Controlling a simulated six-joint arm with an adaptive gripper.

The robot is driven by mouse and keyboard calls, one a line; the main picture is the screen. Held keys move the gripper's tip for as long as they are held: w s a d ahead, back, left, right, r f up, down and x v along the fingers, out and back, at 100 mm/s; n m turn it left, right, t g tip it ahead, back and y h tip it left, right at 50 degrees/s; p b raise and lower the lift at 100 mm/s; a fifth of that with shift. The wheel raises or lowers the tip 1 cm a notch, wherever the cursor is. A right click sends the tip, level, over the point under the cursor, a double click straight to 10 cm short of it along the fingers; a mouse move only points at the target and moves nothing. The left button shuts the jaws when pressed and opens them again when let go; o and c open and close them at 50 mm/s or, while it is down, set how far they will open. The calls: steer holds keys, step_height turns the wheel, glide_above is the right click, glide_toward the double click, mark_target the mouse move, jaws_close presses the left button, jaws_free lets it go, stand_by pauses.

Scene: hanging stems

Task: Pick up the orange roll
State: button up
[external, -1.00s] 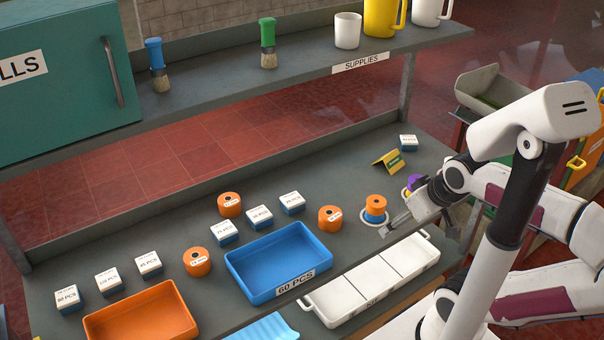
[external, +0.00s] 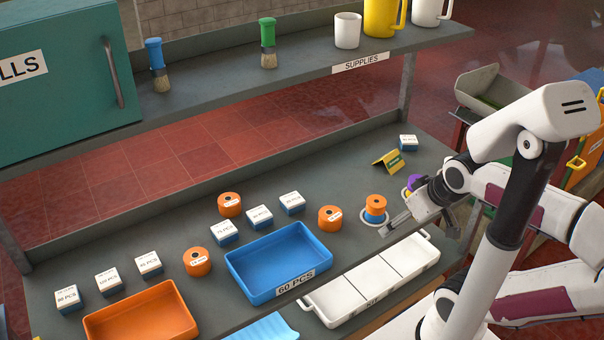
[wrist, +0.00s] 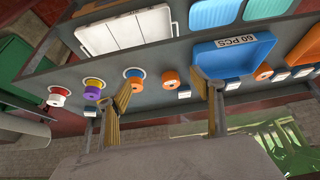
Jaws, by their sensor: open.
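Several orange rolls are on the grey bench. One orange roll (external: 330,218) stands by the right corner of the blue tray and shows between my fingers in the wrist view (wrist: 169,81). Another orange roll (external: 376,202) sits on a blue piece on a pale round base; it is beside the left finger in the wrist view (wrist: 134,86). More orange rolls stand behind the blue tray (external: 229,205) and left of it (external: 197,262). My gripper (wrist: 163,82) is open and empty above the bench; it also shows in the external view (external: 392,227), near the stacked roll.
A blue tray (external: 236,266), an orange tray (external: 98,324) and a white compartment tray (external: 318,306) line the front. Several small labelled boxes (external: 260,216) stand behind. A shelf (external: 214,73) overhangs the back.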

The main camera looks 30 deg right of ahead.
steer(key=shift+w, duration=0.1)
steer(key=w+d+r+n+t+h, duration=0.1)
steer(key=w+d+t+h, duration=0.1)
steer(key=w+d, duration=0.65)
steer(key=w+d+r+n+t+h, duration=0.15)
steer(key=w+d, duration=0.35)
steer(key=w, duration=0.6)
steer(key=w+a+f+n+t+y, duration=0.1)
steer(key=w+f+n+t+y, duration=0.1)
steer(key=w+f+n+y, duration=0.55)
steer(key=s+a+f+g+y, duration=0.1)
steer(key=s+a+f+y, duration=0.3)
steer(key=f, duration=0.1)
steer(key=s+a+f+g+y, duration=0.1)
steer(key=s+a+f+y, duration=0.1)
steer(key=f, duration=0.1)
steer(key=shift+s+g, duration=0.15)
steer(key=shift+g, duration=0.2)
steer(key=shift+s+a+f+n+y, duration=0.1)
steer(key=shift+s+a+n+y, duration=0.2)
steer(key=shift+s+y, duration=0.15)
